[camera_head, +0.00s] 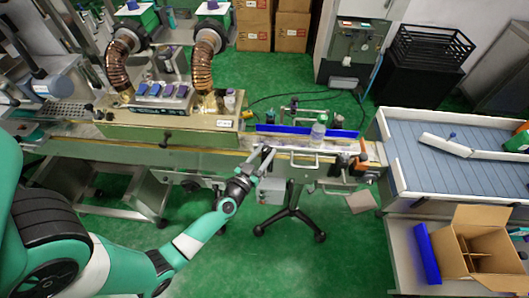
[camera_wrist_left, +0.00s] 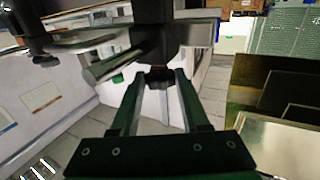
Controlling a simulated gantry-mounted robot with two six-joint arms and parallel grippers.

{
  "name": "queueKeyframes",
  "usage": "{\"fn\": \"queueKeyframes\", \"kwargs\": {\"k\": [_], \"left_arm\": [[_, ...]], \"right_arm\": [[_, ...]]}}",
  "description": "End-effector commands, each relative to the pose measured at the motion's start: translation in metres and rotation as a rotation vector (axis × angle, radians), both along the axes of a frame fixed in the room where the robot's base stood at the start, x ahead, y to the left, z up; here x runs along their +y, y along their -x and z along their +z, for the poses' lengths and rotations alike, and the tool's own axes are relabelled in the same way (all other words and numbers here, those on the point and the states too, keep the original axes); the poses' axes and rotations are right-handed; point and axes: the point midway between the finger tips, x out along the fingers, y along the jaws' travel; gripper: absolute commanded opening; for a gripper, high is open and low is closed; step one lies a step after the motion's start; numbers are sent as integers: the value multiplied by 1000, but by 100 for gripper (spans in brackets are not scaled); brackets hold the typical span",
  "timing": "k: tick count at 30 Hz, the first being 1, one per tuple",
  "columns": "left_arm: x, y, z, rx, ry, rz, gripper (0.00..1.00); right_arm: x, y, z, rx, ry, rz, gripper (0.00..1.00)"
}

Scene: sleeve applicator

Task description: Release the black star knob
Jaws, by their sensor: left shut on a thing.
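The black star knob (camera_wrist_left: 158,78) shows in the left wrist view, under a dark upright post (camera_wrist_left: 155,35). It sits between the two fingertips of my left gripper (camera_wrist_left: 157,82), which is shut on it. In the head view my left gripper (camera_head: 262,158) reaches up to the front edge of the conveyor (camera_head: 225,152). The knob cannot be made out there. My right gripper is in neither view.
A clear bottle (camera_head: 318,133) stands on the conveyor, right of my left gripper, near a blue guide rail (camera_head: 290,129). An orange-handled clamp (camera_head: 360,160) is at the conveyor's right end. An open cardboard box (camera_head: 482,248) sits at the lower right.

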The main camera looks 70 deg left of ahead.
Motion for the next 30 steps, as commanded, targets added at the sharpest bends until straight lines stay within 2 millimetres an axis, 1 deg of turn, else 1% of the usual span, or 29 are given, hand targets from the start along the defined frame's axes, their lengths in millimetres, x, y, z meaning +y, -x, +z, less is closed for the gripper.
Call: {"fn": "queueKeyframes", "kwargs": {"k": [5, 8, 12, 16, 18, 21, 30], "left_arm": [[-1, -1, 4, 2, 0, 27, 0], [-2, -2, 7, 2, 0, 63, 0], [-4, -3, 8, 4, 1, 143, 0], [-5, -5, 6, 4, -1, 239, 0], [-6, -6, 5, 3, 0, 296, 0], [-6, -8, 2, 1, 0, 377, 0], [-7, -9, -2, 0, 0, 581, 0]], "right_arm": [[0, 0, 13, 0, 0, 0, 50], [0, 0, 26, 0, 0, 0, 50], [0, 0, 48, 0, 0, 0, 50], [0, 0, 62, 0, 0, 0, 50], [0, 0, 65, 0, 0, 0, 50], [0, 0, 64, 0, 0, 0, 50], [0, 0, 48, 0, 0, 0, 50]]}}
